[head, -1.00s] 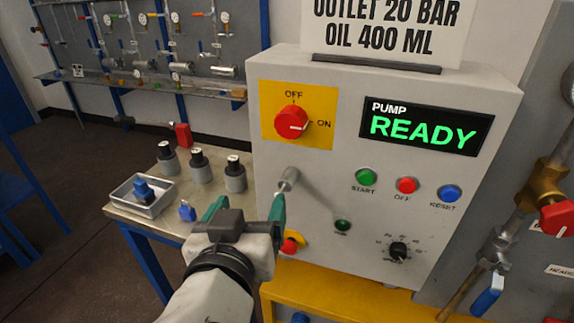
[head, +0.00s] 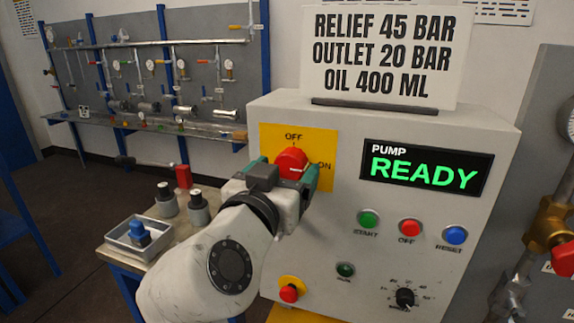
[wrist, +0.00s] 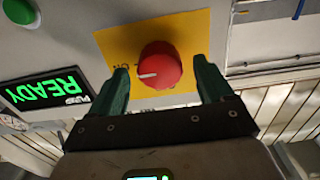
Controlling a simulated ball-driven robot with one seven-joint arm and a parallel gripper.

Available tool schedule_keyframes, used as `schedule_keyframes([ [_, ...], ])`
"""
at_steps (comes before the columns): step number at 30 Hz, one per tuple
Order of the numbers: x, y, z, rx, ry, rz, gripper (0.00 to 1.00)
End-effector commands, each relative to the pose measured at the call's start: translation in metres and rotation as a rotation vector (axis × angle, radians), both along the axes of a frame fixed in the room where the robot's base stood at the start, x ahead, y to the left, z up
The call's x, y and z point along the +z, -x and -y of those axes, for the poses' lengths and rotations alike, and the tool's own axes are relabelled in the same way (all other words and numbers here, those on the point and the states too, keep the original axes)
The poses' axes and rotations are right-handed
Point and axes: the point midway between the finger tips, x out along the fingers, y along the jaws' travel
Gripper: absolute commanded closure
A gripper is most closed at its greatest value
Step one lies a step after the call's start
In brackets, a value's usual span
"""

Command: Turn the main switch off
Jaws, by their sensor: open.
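The main switch is a red rotary knob (head: 291,163) on a yellow plate (head: 325,142) marked OFF at the top and ON at the right. Its white pointer line is toward ON. In the wrist view the red knob (wrist: 160,66) sits between the two green fingers. My gripper (head: 290,176) is open at the knob, with one finger on each side. The wrist view shows a gap at the left finger and a narrower one at the right; I cannot tell whether the fingers touch the knob. The pump display (head: 425,168) reads READY in green.
Start (head: 368,218), off (head: 410,227) and reset (head: 455,235) buttons sit right of my gripper. A red emergency button (head: 289,292) and a black dial (head: 405,297) are lower. A bench with a metal tray (head: 138,236) and dark-capped cylinders (head: 167,200) stands left.

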Motion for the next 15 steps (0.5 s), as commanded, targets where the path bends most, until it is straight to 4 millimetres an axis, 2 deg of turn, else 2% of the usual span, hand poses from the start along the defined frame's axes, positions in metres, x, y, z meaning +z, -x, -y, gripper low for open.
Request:
schedule_keyframes([
  [6, -0.0002, -0.0126, 0.005, 0.002, 0.0, -0.001, 0.2],
  [14, -0.0006, -0.0135, 0.0054, 0.002, 0.0, -0.001, 0.2],
  [15, -0.0006, -0.0134, 0.0055, 0.002, 0.0, -0.001, 0.23],
])
